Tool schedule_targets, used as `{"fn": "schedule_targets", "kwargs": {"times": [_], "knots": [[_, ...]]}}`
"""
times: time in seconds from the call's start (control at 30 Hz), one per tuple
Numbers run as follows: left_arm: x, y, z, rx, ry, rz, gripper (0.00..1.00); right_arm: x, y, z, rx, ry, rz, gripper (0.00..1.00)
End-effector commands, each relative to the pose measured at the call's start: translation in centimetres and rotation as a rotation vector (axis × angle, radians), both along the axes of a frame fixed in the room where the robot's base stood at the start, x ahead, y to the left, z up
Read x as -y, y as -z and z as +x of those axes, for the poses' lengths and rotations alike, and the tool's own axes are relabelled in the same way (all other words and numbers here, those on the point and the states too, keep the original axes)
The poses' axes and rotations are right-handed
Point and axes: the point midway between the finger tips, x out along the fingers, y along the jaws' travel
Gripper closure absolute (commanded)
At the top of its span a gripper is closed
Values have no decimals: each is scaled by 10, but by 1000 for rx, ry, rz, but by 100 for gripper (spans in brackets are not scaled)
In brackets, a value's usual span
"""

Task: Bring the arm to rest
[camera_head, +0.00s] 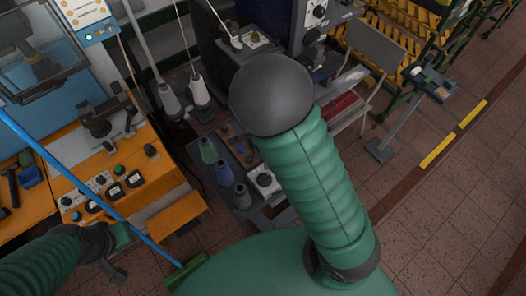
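My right arm (320,185), in a ribbed green sleeve, rises from my green body at the bottom middle. It ends toward the camera in a smooth dark grey rounded part (272,95). I cannot make out fingers on it, so open or shut does not show. My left arm (40,266), also green-sleeved, comes in at the bottom left corner. A dark joint and small dark and green parts lie at its end, close to the front of the orange bench. Its fingers cannot be told apart clearly. I see nothing held in either hand.
An orange bench (175,217) with buttons and a dark clamp-like device (103,120) stands at left. A thin blue bar (75,184) crosses before it. A tray with several thread cones (208,151) stands beyond my body. A grey stand (400,118) is at right; tiled floor (460,200) is open there.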

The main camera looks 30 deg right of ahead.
Motion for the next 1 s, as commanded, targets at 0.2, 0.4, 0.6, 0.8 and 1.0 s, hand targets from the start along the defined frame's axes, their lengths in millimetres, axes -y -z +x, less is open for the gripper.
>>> {"fn": "schedule_targets", "kwargs": {"times": [0.2,0.4,0.6,0.8,1.0], "knots": [[0,-4,0,0,0,0,64,-1,-29,1,-1,-1,0,68],[0,-4,0,0,0,0,64,0,-31,1,-2,1,-1,68],[0,-4,0,0,0,0,64,0,-31,0,-1,1,-1,68],[0,37,0,0,0,0,64,-12,1,-14,20,-249,24,68],[0,116,-1,-2,0,0,64,-36,44,-44,152,-1111,-63,68]]}}
